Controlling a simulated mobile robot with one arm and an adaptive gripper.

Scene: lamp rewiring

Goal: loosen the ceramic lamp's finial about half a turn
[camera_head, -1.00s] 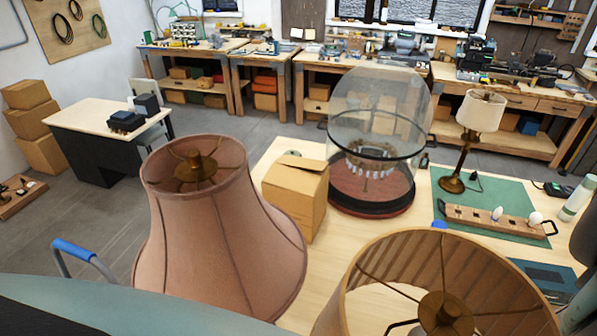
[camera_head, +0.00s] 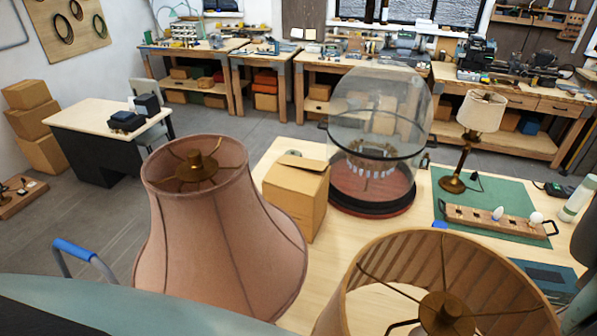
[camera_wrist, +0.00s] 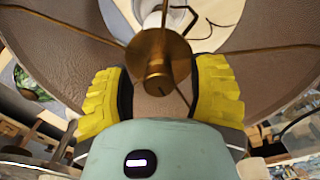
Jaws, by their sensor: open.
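In the wrist view a brass finial (camera_wrist: 156,78) sits on a hub with thin wire spokes across a brown lampshade (camera_wrist: 75,55). My gripper (camera_wrist: 161,88) is open, with one yellow ribbed finger pad on each side of the finial. Gaps show between the pads and the finial, and I see no contact. In the head view a pink shade (camera_head: 215,230) with a brass finial (camera_head: 196,163) stands at the left, and a tan pleated shade (camera_head: 385,270) with a brass finial (camera_head: 446,308) at the lower right. The lamp bodies under them are hidden. My fingers do not show there.
A cardboard box (camera_head: 297,193) and a glass dome (camera_head: 378,120) on a round base stand between and behind the large shades. A small brass lamp (camera_head: 481,112) and a wooden bulb rack (camera_head: 492,219) are on a green mat (camera_head: 515,192). Workbenches line the back wall.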

